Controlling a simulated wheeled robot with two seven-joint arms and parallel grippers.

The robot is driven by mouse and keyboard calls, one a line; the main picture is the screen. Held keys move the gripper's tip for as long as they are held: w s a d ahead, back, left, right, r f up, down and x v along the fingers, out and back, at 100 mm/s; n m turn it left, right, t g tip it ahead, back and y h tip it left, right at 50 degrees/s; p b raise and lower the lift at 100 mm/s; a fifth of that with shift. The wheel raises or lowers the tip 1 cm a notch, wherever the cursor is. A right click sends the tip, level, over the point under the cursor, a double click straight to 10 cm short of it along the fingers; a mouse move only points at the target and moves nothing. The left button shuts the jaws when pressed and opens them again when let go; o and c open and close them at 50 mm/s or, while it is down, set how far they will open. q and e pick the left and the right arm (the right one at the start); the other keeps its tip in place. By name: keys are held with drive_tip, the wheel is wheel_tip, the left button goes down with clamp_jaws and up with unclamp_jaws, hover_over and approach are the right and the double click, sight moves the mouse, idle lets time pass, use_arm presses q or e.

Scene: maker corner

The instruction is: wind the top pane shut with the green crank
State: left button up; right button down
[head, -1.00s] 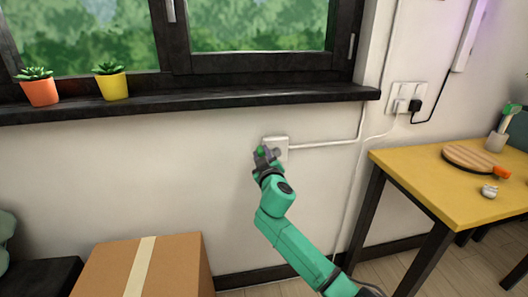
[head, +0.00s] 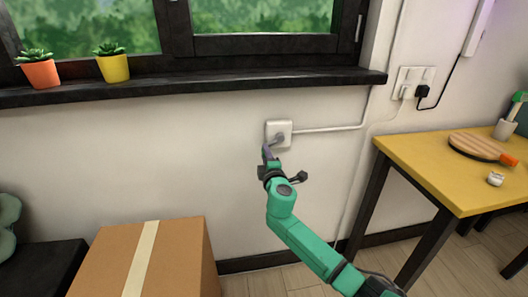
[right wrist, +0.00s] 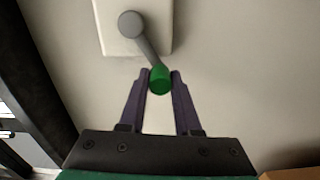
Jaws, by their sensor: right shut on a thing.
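The crank (right wrist: 146,48) has a grey arm and a green knob (right wrist: 160,82). It sits on a white wall box (head: 284,127) below the window sill. In the right wrist view the crank's arm slants down and right from its pivot to the knob. My right gripper (right wrist: 160,75) is shut on the green knob, with one finger on each side. In the head view the right gripper (head: 267,152) is just below the box and hides the knob. Only the lower part of the window (head: 265,17) shows; the top pane is out of view. My left gripper is not in view.
The dark sill (head: 200,92) above holds an orange pot (head: 41,74) and a yellow pot (head: 113,68) with plants. A cardboard box (head: 185,260) stands below left. A yellow table (head: 430,170) with a round board (head: 474,147) is at the right. The wall around the crank is clear.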

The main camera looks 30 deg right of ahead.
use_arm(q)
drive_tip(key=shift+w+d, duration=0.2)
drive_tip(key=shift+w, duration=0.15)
use_arm(e)
drive_tip(key=shift+s+d+f+n, duration=0.1)
drive_tip(key=shift+d+f+n, duration=0.25)
drive_tip(key=shift+n, duration=0.35)
drive_tip(key=shift+s+d+f+n, duration=0.1)
drive_tip(key=shift+f+n, duration=0.35)
drive_tip(key=shift+n, duration=0.25)
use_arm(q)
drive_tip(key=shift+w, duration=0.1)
use_arm(e)
drive_tip(key=c, duration=0.6)
unclamp_jaws()
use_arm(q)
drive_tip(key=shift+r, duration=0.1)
use_arm(e)
drive_tip(key=shift+s, duration=0.1)
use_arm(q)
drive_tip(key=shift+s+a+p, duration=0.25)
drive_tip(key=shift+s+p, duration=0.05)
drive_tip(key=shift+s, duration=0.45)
use_arm(e)
drive_tip(key=v, duration=1.4)
drive_tip(key=shift+s, duration=0.2)
drive_tip(key=shift+a, duration=0.1)
